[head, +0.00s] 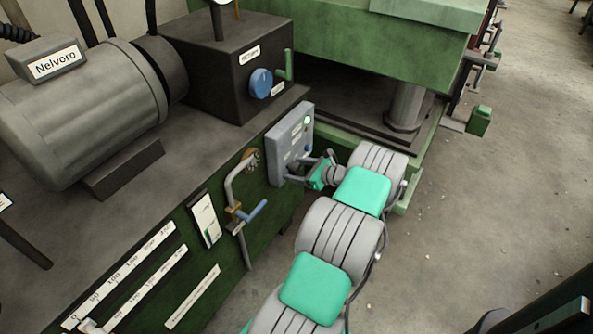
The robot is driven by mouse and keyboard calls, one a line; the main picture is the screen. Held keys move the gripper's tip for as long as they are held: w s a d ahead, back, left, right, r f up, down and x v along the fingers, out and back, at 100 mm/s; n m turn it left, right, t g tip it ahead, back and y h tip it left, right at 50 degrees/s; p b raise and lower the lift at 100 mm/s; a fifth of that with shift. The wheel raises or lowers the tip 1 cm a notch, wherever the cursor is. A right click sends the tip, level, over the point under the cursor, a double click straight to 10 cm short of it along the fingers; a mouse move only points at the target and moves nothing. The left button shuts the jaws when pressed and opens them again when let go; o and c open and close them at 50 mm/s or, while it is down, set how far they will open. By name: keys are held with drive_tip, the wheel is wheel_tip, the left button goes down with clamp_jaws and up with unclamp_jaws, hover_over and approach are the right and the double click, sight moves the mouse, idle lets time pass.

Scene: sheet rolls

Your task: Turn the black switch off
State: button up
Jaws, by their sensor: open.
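A grey control box (290,146) is mounted on the front of the dark green machine, near the middle of the head view. A small green lamp (307,120) glows at its upper right. Small labels and controls show on its face, but they are too small to tell the black switch apart for sure. My gripper (308,163) is open at the box's lower right, close in front of its face. Whether it touches the box cannot be told. My gripper partly hides the box's lower part.
A blue knob (261,83) and a green lever (288,64) sit on a dark box behind. A pipe with a blue-handled valve (252,212) stands left of the control box. A grey motor (85,110) is at left. Floor (480,200) at right is mostly clear.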

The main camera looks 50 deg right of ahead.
drive_tip(key=shift+c, duration=0.5)
drive_tip(key=c, duration=1.3)
drive_tip(key=shift+o, duration=0.2)
